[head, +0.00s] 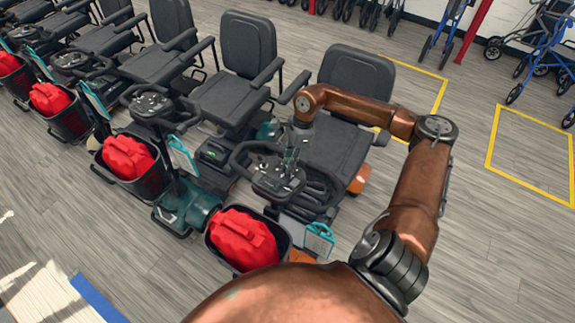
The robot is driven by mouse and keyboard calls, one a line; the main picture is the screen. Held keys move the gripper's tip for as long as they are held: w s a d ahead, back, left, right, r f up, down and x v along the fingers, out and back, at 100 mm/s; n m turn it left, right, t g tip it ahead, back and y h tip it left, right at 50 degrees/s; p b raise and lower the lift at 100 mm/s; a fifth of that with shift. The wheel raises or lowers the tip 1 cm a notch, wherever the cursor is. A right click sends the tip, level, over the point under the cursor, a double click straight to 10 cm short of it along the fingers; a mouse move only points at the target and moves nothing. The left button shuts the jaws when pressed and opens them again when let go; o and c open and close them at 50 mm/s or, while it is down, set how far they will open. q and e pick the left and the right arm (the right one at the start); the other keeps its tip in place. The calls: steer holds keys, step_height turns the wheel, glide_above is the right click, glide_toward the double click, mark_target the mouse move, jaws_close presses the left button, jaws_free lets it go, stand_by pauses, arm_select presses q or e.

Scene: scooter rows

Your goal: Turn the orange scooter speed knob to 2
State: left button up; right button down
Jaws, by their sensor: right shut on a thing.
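The orange scooter (358,181) stands at the right end of the row, with a black seat and small orange body parts showing. Its dark control panel (268,178) sits on the tiller between the handlebars. My right gripper (289,165) points down onto this panel from above and is shut on the speed knob. The gripper covers the knob, so its shape and the number it points to cannot be read. My left gripper is not in view.
A black basket with a red bag (243,238) is on the front of the orange scooter, beside a teal-edged tag (318,240). A green scooter (190,206) stands close on the left, with several more beyond. Yellow floor markings (488,160) and walkers (545,60) are at the right.

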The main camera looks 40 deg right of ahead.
steer(key=n+b, duration=0.1)
steer(key=n, duration=0.1)
steer(key=n+b, duration=0.2)
steer(key=n, duration=0.1)
steer(key=shift+w+f+g, duration=0.1)
steer(key=shift+w+g, duration=0.1)
steer(key=shift+g, duration=0.2)
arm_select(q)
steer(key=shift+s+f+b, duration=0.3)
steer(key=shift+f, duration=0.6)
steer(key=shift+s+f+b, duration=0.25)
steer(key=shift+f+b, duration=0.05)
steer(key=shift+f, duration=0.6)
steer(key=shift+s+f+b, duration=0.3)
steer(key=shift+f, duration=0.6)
arm_select(e)
steer(key=shift+n, duration=1.2)
steer(key=shift+r, duration=0.2)
steer(key=c, duration=1.6)
jaws_free()
steer(key=v, duration=1.2)
steer(key=shift+w+f, duration=0.1)
steer(key=shift+w, duration=0.05)
